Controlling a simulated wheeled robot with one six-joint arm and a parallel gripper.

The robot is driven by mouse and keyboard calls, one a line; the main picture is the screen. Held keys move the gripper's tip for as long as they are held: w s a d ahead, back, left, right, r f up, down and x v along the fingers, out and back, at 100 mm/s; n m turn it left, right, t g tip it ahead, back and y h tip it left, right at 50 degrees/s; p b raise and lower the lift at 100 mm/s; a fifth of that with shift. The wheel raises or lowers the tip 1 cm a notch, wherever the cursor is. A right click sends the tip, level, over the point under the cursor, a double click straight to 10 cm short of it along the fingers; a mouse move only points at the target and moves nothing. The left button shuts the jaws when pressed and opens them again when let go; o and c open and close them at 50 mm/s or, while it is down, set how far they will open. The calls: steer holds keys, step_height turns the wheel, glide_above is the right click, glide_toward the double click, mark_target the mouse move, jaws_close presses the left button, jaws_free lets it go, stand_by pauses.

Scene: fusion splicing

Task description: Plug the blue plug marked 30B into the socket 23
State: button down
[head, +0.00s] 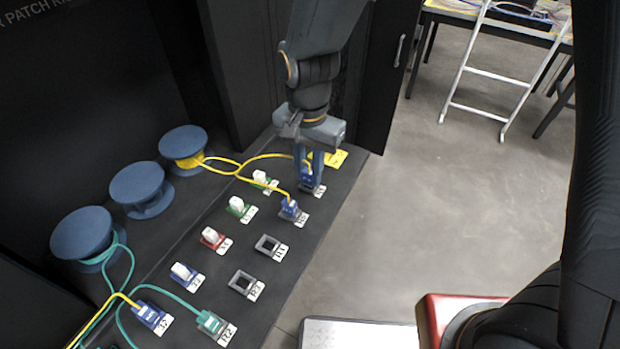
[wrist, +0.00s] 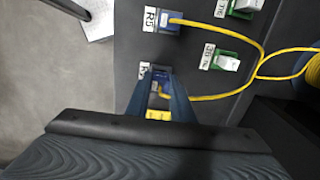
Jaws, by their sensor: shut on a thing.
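My gripper (head: 314,175) points down at the far end of the panel, its two fingers shut on a blue plug (head: 306,168) with a yellow cable. In the wrist view the fingers (wrist: 160,85) close around this plug (wrist: 160,80). The plug is over or in a labelled grey socket (head: 313,188); the fingers hide how deep it sits. I cannot read 30B on it or 23 on any label. Another blue plug (head: 290,208) with a yellow cable sits in the neighbouring socket, beside a label reading R5 (wrist: 149,19) in the wrist view.
Two empty sockets (head: 268,246) (head: 245,284) lie nearer. Several white-topped connectors, one red (head: 213,238), line the left. Blue spools (head: 140,188) stand behind. Yellow cable (head: 235,170) loops across the panel. A yellow tag (head: 337,157) lies by the panel edge.

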mark_target(310, 171)
steer(key=shift+r+p, duration=2.1)
steer(key=shift+r, duration=0.45)
steer(key=shift+d, duration=0.1)
